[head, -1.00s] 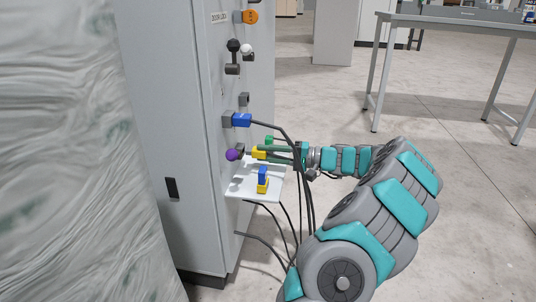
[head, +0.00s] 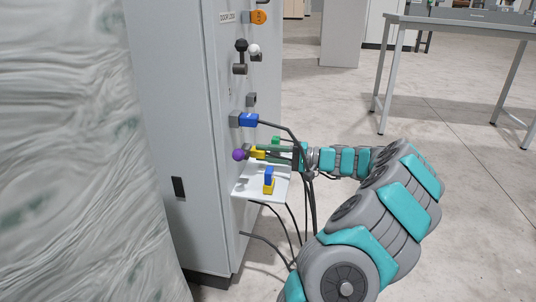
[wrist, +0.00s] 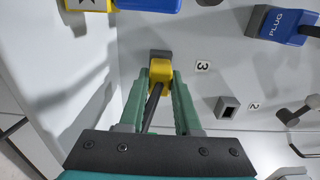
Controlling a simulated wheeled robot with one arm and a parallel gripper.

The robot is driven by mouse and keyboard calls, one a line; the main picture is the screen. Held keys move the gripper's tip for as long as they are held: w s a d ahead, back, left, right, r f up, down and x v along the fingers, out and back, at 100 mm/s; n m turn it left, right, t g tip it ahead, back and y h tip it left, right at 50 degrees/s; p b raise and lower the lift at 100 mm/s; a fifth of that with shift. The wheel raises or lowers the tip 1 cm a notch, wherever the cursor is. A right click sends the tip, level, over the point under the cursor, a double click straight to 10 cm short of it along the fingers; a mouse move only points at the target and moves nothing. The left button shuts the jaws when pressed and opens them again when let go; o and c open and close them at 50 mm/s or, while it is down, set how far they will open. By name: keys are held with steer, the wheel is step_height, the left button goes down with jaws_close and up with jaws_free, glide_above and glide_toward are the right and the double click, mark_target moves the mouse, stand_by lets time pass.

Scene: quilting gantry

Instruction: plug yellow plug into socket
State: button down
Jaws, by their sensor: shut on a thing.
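The yellow plug (wrist: 160,73) is held between the green fingers of my gripper (wrist: 160,82), with a dark cable running back from it. Its front end meets the dark grey socket (wrist: 160,53) beside the label 3 on the cabinet panel. I cannot tell how deep it sits. In the head view the yellow plug (head: 258,153) is close to the panel, just right of a purple knob (head: 238,155) that partly hides the socket. My gripper (head: 272,152) shows there side-on.
A blue plug (head: 249,120) sits in another socket above. An empty socket (wrist: 228,107) is beside label 2. A small white shelf (head: 245,188) below carries a blue and yellow block (head: 268,181). Loose cables hang under the shelf. A table (head: 470,30) stands at the right.

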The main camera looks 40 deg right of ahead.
steer(key=shift+w+a, duration=0.1)
steer(key=c, duration=0.5)
jaws_free()
steer(key=shift+c, duration=0.2)
steer(key=shift+p+v, duration=0.5)
steer(key=shift+v, duration=3.45)
